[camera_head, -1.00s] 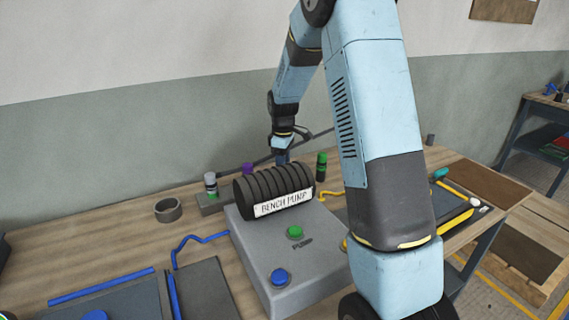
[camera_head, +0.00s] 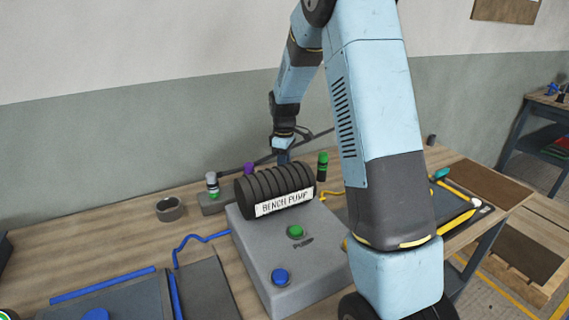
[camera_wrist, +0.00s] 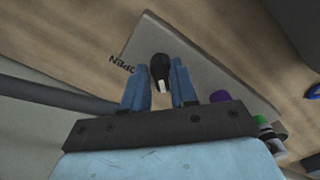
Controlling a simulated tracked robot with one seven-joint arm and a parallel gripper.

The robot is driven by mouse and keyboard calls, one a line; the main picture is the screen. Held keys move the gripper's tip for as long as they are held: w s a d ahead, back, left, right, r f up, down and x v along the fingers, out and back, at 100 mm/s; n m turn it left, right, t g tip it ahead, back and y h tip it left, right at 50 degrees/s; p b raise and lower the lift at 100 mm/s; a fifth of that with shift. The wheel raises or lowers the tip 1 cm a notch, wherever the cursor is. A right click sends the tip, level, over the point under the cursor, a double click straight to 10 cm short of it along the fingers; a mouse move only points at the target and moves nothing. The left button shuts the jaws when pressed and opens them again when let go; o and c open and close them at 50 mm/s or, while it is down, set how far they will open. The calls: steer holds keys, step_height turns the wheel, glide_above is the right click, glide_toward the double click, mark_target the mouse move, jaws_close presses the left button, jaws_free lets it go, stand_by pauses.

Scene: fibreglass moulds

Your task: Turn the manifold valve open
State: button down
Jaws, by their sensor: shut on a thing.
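The manifold valve's black knob (camera_wrist: 158,66) with a white mark sits on a grey plate (camera_wrist: 190,62) in the wrist view. The white mark is at the knob's lower end, toward my gripper's base. The word OPEN (camera_wrist: 122,63) is printed upside down at the plate's left edge. My gripper (camera_wrist: 161,78) has its two blue fingers on either side of the knob, shut on it. In the head view my gripper (camera_head: 284,157) is behind the bench pump, which hides the valve.
The ribbed black bench pump (camera_head: 274,190) stands on a grey base (camera_head: 255,235) in front of my gripper.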

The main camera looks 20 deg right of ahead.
steer(key=m, duration=0.4)
steer(key=shift+m, duration=0.4)
steer(key=m, duration=0.4)
steer(key=shift+a+r+m, duration=0.1)
steer(key=shift+m, duration=0.2)
steer(key=m, duration=0.4)
steer(key=shift+a, duration=0.15)
steer(key=shift+a+m, duration=0.1)
steer(key=shift+m, duration=2)
steer(key=c, duration=1.1)
jaws_free()
